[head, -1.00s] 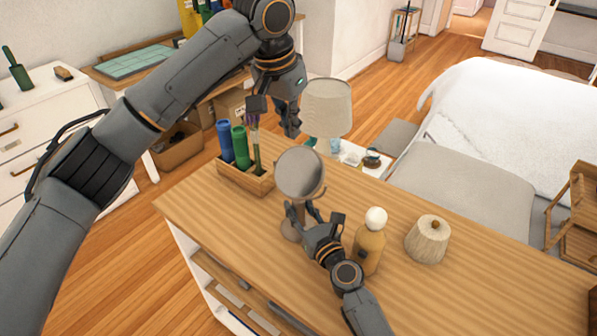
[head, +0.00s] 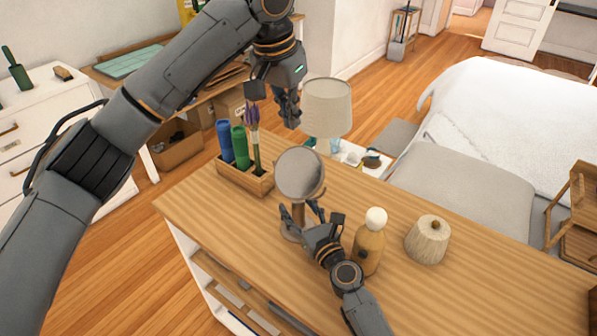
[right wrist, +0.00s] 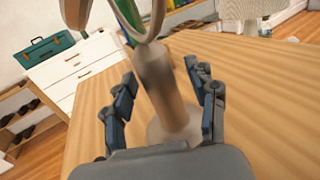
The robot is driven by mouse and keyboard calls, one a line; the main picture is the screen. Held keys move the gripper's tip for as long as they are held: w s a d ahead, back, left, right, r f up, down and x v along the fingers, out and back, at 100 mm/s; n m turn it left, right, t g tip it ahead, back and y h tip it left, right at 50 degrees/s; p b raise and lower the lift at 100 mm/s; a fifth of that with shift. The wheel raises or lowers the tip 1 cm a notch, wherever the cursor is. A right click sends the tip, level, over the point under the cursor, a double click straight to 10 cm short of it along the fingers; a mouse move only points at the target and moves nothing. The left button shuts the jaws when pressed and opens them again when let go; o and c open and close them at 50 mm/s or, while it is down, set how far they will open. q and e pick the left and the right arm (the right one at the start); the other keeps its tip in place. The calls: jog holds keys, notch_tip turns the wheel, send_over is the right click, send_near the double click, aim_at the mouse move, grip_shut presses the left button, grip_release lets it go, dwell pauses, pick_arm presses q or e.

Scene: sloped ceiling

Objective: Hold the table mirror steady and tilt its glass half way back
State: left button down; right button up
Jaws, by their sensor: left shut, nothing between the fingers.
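The table mirror stands upright on the wooden tabletop, its round glass (head: 299,174) facing the head camera. Its stem (right wrist: 163,85) and round base (right wrist: 172,133) show in the right wrist view, with part of the rim above. My right gripper (head: 318,212) is low at the stem. In the right wrist view my right gripper (right wrist: 166,100) is open, with fingers on both sides of the stem and visible gaps beside it. My left gripper (head: 288,112) is shut and empty, up behind the mirror near the lamp, apart from the glass.
A wooden holder (head: 240,181) with blue and green bottles stands left of the mirror. A brown bottle with a white top (head: 369,245) is close beside my right gripper. A ribbed wooden jar (head: 428,240) is further right. A lamp (head: 327,105) stands behind. The right tabletop is clear.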

jog(key=v, duration=1.2)
dwell(0.4)
